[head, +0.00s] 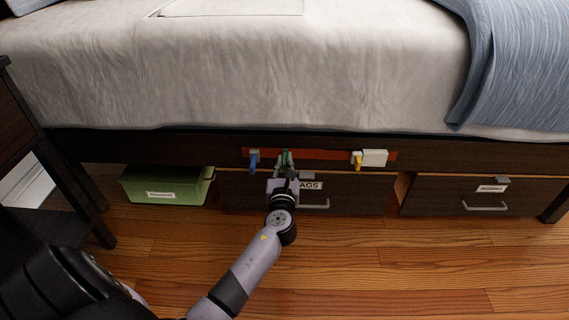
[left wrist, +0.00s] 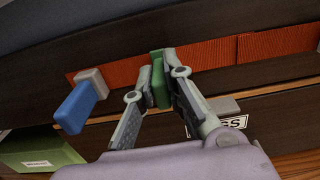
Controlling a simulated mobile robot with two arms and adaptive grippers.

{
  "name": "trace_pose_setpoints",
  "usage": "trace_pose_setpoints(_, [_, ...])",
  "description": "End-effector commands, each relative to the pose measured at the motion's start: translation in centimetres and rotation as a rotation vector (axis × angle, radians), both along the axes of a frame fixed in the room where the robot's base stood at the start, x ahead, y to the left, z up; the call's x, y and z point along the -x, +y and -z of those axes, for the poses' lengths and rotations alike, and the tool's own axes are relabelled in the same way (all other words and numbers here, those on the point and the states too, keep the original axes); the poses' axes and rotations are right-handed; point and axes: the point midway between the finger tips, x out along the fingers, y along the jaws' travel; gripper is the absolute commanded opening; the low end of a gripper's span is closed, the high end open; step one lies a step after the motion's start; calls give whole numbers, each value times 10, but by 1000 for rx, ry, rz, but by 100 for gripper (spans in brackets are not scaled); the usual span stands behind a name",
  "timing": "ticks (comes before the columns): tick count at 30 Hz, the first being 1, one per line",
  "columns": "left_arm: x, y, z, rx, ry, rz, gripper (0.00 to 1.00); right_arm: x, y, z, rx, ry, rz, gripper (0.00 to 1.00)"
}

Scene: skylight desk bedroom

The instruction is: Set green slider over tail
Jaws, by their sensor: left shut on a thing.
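The green slider (head: 285,156) sits on an orange-red strip (head: 325,155) along the dark bed rail. My left gripper (head: 284,164) is shut on the green slider, which also shows between the fingers in the left wrist view (left wrist: 158,80). The blue slider (head: 253,160) is on the strip to the left, apart from the gripper; it shows in the left wrist view too (left wrist: 77,107). A yellow slider (head: 357,160) is to the right, beside a pale block (head: 374,158). I see no marking that reads "tail". My right gripper is out of view.
Below the rail are a green bin (head: 165,188), a middle drawer (head: 360,193) with a label partly hidden by my gripper, ending in "AGS", and a right drawer (head: 485,194). A dark stand (head: 35,165) is at the left. The wooden floor in front is clear.

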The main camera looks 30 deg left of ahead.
Motion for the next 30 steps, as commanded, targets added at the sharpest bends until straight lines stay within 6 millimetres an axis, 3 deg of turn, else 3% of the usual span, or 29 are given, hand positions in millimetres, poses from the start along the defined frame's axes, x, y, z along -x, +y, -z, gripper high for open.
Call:
trace_pose_setpoints(7, [-8, -13, 0, 1, 0, 1, 0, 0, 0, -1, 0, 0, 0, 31])
trace_pose_setpoints(18, [-53, -85, 1, 2, 1, 1, 0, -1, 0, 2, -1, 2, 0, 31])
trace_pose_setpoints(30, [-57, -95, 0, -1, 1, 5, 0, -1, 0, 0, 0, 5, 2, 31])
